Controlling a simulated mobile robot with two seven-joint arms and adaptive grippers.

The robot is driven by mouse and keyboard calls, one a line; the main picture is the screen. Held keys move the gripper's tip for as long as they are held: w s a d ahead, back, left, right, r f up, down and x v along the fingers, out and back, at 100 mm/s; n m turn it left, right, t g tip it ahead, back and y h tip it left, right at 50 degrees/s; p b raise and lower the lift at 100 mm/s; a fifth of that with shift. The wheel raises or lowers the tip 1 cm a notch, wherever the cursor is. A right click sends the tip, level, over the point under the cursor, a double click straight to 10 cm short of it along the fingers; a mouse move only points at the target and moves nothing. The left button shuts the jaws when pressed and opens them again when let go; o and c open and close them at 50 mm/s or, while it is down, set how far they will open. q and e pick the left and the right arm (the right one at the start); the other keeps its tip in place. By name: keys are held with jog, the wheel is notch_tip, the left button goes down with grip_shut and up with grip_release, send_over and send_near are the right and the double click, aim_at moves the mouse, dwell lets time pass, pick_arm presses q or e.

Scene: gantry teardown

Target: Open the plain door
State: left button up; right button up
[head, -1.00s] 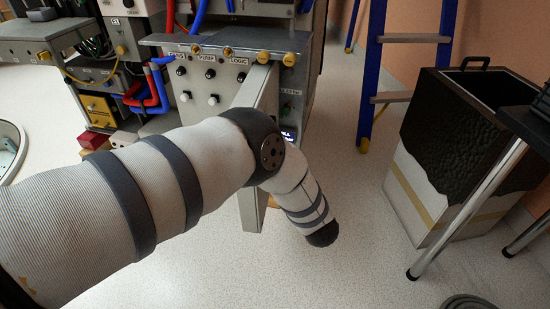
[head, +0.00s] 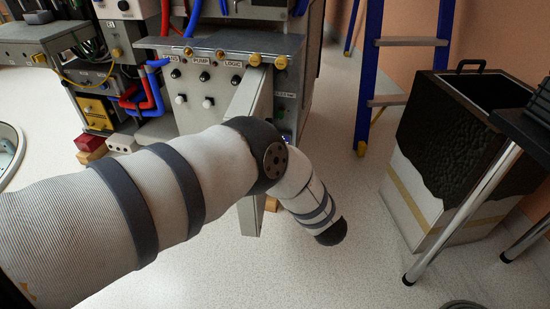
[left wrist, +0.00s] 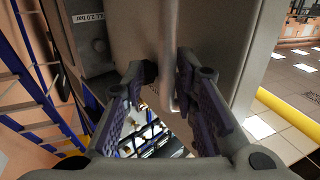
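The plain door (head: 251,108) is a grey panel standing out from the front of the grey cabinet, seen nearly edge-on in the head view. My left arm crosses in front of it and hides its middle. In the left wrist view a grey panel (left wrist: 222,35) carries a bar handle (left wrist: 171,60). My left gripper (left wrist: 160,80) has its fingers apart, one on each side of the bar. I see a gap on the left side; whether the right finger touches the bar I cannot tell. My left gripper is hidden in the head view. My right gripper is not in view.
A black-and-white bin (head: 430,150) and a metal-legged table (head: 475,200) are at the right. The floor between door and bin is clear.

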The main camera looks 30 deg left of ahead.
pick_arm(q)
jog(key=shift+r, duration=0.35)
jog(key=v, duration=1.2)
jog(key=shift+f, duration=0.35)
